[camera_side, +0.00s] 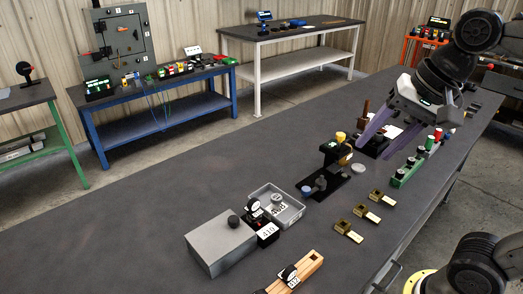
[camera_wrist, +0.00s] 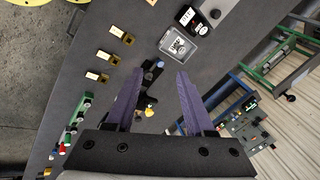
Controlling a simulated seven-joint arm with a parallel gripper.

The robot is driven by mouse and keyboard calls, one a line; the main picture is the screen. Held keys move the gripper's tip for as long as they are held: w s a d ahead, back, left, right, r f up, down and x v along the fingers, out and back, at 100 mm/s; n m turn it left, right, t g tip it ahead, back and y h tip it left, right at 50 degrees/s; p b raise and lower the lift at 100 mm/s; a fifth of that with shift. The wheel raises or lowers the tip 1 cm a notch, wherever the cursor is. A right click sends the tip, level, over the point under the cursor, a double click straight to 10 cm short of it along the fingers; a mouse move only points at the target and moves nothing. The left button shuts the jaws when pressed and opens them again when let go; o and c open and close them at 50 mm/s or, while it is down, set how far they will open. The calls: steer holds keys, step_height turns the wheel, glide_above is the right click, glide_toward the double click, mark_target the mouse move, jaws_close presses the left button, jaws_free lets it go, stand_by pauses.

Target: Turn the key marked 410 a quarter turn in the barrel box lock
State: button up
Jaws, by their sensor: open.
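A black holder with a white label that seems to read 410 (camera_side: 267,233) stands against the grey box (camera_side: 220,245) in the side view. A dark round-headed key (camera_side: 253,207) with a white tag stands up at the holder. The wrist view shows the labelled holder (camera_wrist: 187,17) at the top and part of the grey box (camera_wrist: 214,9). My gripper (camera_side: 373,150) is open and empty, its purple fingers (camera_wrist: 167,75) well apart, over the bench far from the key.
A grey tray (camera_side: 294,216) with a labelled round piece lies behind the holder. A wooden block (camera_side: 308,264) with another tagged key is in front. A black stand (camera_side: 325,187), brass pieces (camera_side: 381,197) and a green rack (camera_side: 408,172) lie towards my gripper. The bench's left is clear.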

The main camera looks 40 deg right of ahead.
steer(key=w+a+r+m+g, duration=0.1)
steer(key=w+a+r+m, duration=0.1)
steer(key=w+m, duration=0.35)
steer(key=g+y, duration=0.1)
steer(key=g, duration=0.3)
glide_above(254, 199)
steer(key=d, duration=0.2)
step_height(254, 199, down, 10)
steer(key=shift+m, duration=0.45)
steer(key=f, duration=0.4)
steer(key=a+f, duration=0.1)
steer(key=f, duration=0.3)
steer(key=a+f, duration=0.1)
steer(key=f, duration=0.4)
steer(key=shift+a+f, duration=0.1)
jaws_close()
